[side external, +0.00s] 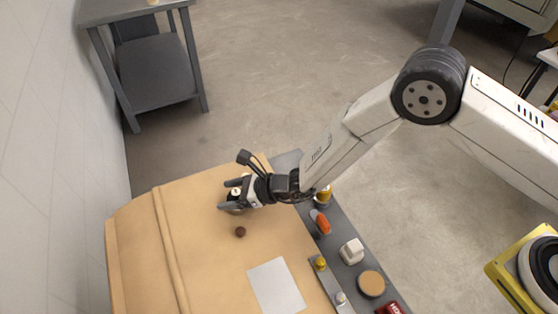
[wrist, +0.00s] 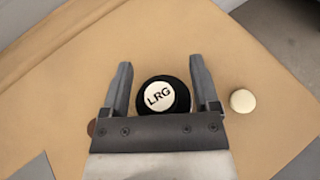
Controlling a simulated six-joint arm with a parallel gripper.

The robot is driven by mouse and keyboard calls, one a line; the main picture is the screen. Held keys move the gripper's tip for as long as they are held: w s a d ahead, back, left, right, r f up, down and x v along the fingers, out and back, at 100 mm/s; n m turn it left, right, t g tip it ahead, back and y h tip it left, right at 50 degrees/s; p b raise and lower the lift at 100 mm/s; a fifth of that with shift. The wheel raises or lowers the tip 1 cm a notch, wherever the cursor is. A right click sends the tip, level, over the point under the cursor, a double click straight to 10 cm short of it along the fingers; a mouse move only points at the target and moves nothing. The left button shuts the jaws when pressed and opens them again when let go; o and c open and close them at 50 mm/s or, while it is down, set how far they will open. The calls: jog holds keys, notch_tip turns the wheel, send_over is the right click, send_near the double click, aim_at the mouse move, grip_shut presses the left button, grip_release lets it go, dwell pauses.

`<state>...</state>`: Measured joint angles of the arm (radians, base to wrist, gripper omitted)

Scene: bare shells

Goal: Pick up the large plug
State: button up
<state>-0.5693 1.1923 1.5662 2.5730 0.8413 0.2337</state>
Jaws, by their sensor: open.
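The large plug (wrist: 162,97) is a round black piece with a white top marked "LRG" in the wrist view. It stands on the tan surface between the two fingers of my gripper (wrist: 163,88), with a gap to each finger. My gripper is open. In the side external view my gripper (side external: 229,197) is low over the tan surface, and its fingers largely hide the plug there.
A cream round piece (wrist: 243,101) lies right of the fingers. A dark brown ball (side external: 240,231) and a white sheet (side external: 276,286) lie on the tan surface (side external: 200,245). A grey strip holds a white block (side external: 351,251), a tan disc (side external: 371,284) and other small items.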

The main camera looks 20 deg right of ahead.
jog(key=shift+c, duration=0.2)
grip_shut()
jog(key=shift+r, duration=0.1)
jog(key=shift+r, duration=0.75)
jog(key=s+d+r, duration=0.7)
jog(key=s+r, duration=0.4)
jog(key=shift+s+d+r, duration=0.15)
jog(key=shift+s+d, duration=0.15)
jog(key=shift+d, duration=0.1)
